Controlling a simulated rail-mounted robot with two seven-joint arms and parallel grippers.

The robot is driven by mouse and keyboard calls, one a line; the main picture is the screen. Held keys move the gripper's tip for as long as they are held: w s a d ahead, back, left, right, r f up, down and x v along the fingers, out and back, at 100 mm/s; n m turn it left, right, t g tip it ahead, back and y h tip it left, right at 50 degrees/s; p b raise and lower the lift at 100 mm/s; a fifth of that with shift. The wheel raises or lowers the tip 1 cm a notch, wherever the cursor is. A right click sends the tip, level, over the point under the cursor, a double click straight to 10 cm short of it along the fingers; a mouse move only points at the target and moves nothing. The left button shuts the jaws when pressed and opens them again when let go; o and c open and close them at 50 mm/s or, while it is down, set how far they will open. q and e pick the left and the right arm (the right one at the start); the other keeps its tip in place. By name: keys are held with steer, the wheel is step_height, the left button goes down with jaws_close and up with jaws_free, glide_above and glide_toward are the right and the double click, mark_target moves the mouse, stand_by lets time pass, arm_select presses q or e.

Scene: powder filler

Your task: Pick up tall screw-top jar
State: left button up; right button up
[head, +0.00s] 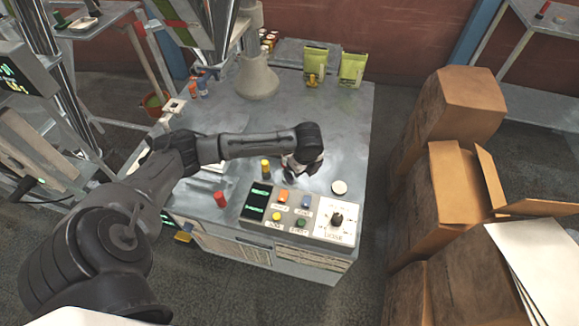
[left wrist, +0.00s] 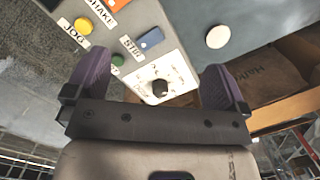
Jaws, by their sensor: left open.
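No thing in view can be made out for certain as the tall screw-top jar. A small yellow cylinder (head: 265,169) and a small red cylinder (head: 220,199) stand upright on the grey table. A round white, lid-like top (head: 339,187) lies right of my left gripper (head: 297,172); it also shows in the left wrist view (left wrist: 217,37), beyond the fingers. My left gripper is above the table behind the control panel, partly hidden by its wrist. In the left wrist view its purple fingers (left wrist: 155,80) are apart with nothing between them. My right gripper is out of view.
The control panel (head: 300,215) with coloured buttons and a dial is at the table's front edge. Two green pouches (head: 316,62) and a grey cone-shaped machine part (head: 257,78) are at the back. Cardboard boxes (head: 455,150) are stacked on the right. The table's right part is clear.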

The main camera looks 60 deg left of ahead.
arm_select(q)
steer(key=w+a+r, duration=0.2)
steer(key=a+r, duration=0.4)
steer(key=a, duration=0.3)
steer(key=shift+m, duration=0.3)
steer(key=f, duration=0.2)
steer(key=a+f+b, duration=0.1)
steer(key=f, duration=0.1)
steer(key=f+b, duration=0.1)
steer(key=f, duration=0.1)
steer(key=shift+s+a+f, duration=0.1)
steer(key=shift+a+f, duration=0.05)
steer(key=shift+a, duration=0.1)
steer(key=shift+a+f+b, duration=0.2)
steer(key=shift+f+b, duration=0.2)
steer(key=shift+f, duration=0.4)
steer(key=f+b, duration=0.1)
steer(key=f, duration=0.1)
steer(key=a+f+b, duration=0.1)
steer(key=f, duration=0.1)
steer(key=shift+f, duration=0.15)
steer(key=shift+a+f, duration=0.1)
steer(key=shift+f, duration=0.3)
steer(key=shift+r, duration=0.1)
steer(key=c, duration=1.3)
steer(key=shift+r, duration=0.1)
